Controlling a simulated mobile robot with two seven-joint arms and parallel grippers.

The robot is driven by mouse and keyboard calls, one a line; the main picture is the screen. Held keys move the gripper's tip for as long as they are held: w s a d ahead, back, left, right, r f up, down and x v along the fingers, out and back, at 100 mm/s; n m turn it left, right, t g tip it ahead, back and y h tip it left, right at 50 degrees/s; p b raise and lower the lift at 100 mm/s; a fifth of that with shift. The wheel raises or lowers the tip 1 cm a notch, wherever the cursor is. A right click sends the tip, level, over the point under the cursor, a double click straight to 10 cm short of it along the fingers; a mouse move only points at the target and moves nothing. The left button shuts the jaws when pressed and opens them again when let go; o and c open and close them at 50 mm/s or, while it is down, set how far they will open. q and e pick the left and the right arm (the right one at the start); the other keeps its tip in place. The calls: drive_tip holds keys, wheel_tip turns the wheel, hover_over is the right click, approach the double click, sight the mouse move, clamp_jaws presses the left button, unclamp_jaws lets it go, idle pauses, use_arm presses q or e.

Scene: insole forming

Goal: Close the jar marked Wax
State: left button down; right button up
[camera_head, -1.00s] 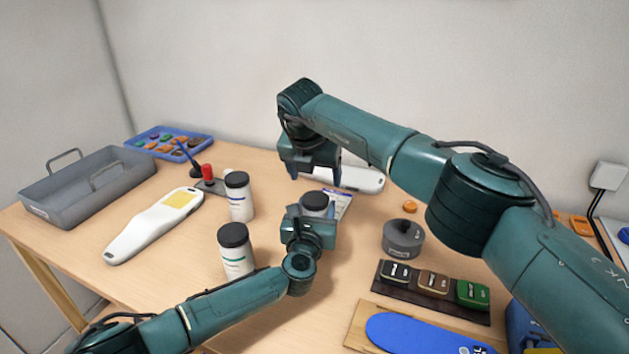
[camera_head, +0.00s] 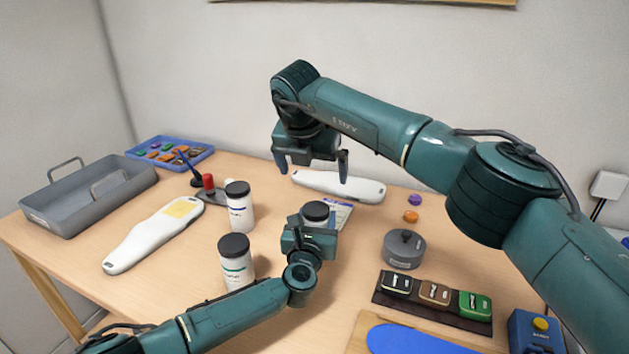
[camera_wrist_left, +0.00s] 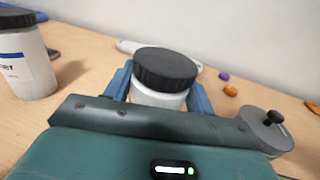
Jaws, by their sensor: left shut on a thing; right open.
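A white jar with a black lid (camera_head: 316,211) stands between the fingers of my left gripper (camera_head: 314,226), which is shut on it. In the left wrist view the black lid (camera_wrist_left: 165,68) sits level on top of the white jar body (camera_wrist_left: 158,97), with a finger on each side. The held jar's label is hidden, so I cannot read Wax on it. My right gripper (camera_head: 312,164) is open and empty, above and behind the held jar. Two other white jars with black lids, a front one (camera_head: 237,268) and a back one (camera_head: 239,210), stand to the left.
A grey lidded pot (camera_head: 404,250) stands to the right, with purple (camera_head: 415,200) and orange (camera_head: 411,216) pieces behind it. A white insole-shaped tool (camera_head: 150,236) and a grey tray (camera_head: 60,212) lie left. A dark rack (camera_head: 433,309) holds small blocks in front right.

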use_arm(q)
drive_tip(key=shift+c, duration=2.2)
unclamp_jaws()
use_arm(e)
drive_tip(key=v, duration=0.6)
drive_tip(key=shift+r, duration=0.35)
use_arm(q)
drive_tip(key=shift+s, duration=0.1)
use_arm(e)
drive_tip(key=shift+s, duration=0.15)
use_arm(q)
drive_tip(key=s, duration=0.4)
drive_tip(key=s+a, duration=0.1)
drive_tip(key=s, duration=0.3)
drive_tip(key=s+a, duration=0.1)
drive_tip(key=s, duration=0.3)
drive_tip(key=shift+s+a+p, duration=0.15)
drive_tip(key=shift+s+p, duration=0.15)
drive_tip(key=shift+s, duration=0.1)
use_arm(e)
drive_tip(key=shift+r, duration=0.3)
